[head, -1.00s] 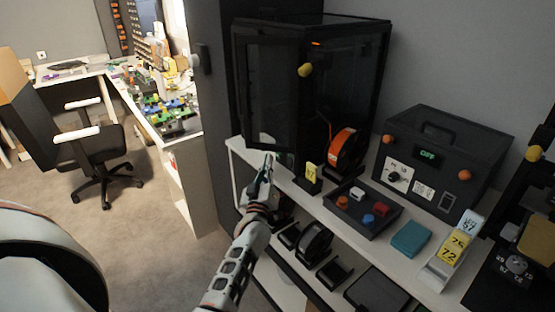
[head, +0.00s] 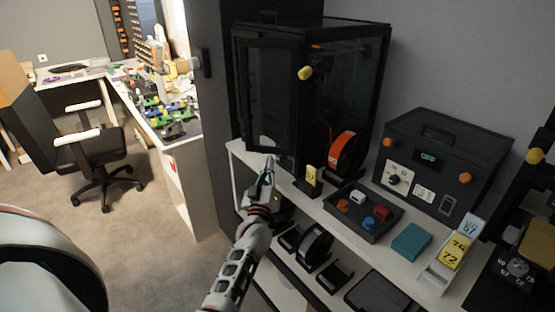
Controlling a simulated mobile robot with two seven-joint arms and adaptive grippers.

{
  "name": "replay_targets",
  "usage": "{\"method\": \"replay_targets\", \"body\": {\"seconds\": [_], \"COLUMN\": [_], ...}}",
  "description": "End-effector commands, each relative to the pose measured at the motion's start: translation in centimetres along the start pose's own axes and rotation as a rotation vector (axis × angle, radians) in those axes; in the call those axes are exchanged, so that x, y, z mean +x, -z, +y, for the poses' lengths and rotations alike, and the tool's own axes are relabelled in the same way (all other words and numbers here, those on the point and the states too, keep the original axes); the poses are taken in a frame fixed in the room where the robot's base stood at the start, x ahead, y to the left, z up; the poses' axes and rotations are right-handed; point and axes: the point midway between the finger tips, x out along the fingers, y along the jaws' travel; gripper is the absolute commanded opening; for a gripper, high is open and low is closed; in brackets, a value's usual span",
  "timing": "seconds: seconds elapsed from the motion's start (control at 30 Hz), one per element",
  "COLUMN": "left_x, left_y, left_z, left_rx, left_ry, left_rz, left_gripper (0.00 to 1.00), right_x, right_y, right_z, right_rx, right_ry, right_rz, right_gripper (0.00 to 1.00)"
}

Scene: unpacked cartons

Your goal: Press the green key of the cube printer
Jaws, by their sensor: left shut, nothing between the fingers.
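The cube printer (head: 300,92) is a black box-shaped enclosure with dark see-through panels, on the white shelf at the back. A yellow knob (head: 305,73) is on its front. My left gripper (head: 267,162) is shut and empty, pointing up at the front lower edge of the printer. Whether its tips touch the printer cannot be told. A small pale greenish patch shows just right of the fingertips, too small to identify. I cannot make out the green key clearly; the gripper may hide it. My right gripper is not in view.
Farther right are a teal block (head: 411,241) and a black dryer-like box (head: 440,165). A white cabinet side (head: 180,185) stands left.

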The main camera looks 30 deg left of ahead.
Motion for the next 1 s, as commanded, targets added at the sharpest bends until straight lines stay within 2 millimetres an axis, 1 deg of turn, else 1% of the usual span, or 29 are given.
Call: {"method": "replay_targets", "body": {"seconds": [0.47,1.0], "left_x": [0.01,0.59], "left_y": [0.00,-0.44], "left_z": [-0.01,0.43], "left_rx": [0.000,0.000], "left_ry": [0.000,0.000], "left_rz": [0.000,0.000], "left_gripper": [0.00,0.00], "right_x": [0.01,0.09], "right_y": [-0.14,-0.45], "right_z": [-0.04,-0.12], "right_rx": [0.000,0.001], "right_ry": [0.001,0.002], "right_rz": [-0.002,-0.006], "right_gripper": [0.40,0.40]}}
